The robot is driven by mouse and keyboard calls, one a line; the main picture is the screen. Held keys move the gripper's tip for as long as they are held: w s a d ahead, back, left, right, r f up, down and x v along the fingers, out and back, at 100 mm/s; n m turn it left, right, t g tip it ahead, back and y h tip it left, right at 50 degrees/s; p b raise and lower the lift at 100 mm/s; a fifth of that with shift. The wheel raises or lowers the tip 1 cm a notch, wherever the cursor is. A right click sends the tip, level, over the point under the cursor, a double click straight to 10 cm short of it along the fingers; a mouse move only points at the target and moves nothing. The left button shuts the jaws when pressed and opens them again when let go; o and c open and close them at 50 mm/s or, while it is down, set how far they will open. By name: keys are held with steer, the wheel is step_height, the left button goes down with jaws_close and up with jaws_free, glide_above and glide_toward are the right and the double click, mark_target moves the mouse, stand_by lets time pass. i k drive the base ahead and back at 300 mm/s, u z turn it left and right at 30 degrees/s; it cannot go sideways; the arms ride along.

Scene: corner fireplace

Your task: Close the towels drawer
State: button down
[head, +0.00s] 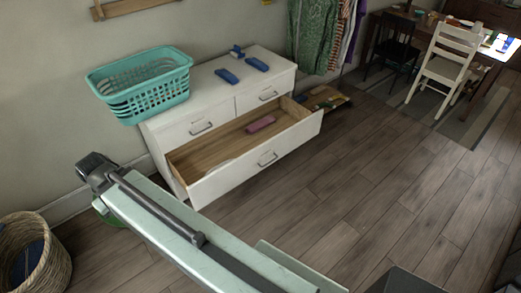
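A white dresser (212,97) stands against the wall in the head view. Its wide lower drawer (225,181) is pulled well out, the only open drawer that I see. No label shows that it is the towels drawer. Its front has one metal handle (267,160). Inside lie a folded pink item (262,123) and a pale item (217,168) by the front panel. Two smaller drawers above it are closed. My arm crosses the lower left, in front of the dresser's left end.
A teal basket (143,85) and several blue items (227,76) are on the dresser top. A wicker basket (35,262) stands at the lower left. A white chair (450,62) and table are at the upper right. The wooden floor (330,190) before the drawer is clear.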

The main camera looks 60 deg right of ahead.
mark_target(295, 125)
steer(key=z, duration=0.5)
steer(key=i, duration=0.85)
steer(key=z, duration=0.6)
steer(key=i, duration=0.95)
steer(key=u, duration=0.2)
steer(key=k, duration=0.9)
steer(key=z, duration=0.2)
steer(key=i, duration=0.9)
steer(key=u, duration=0.05)
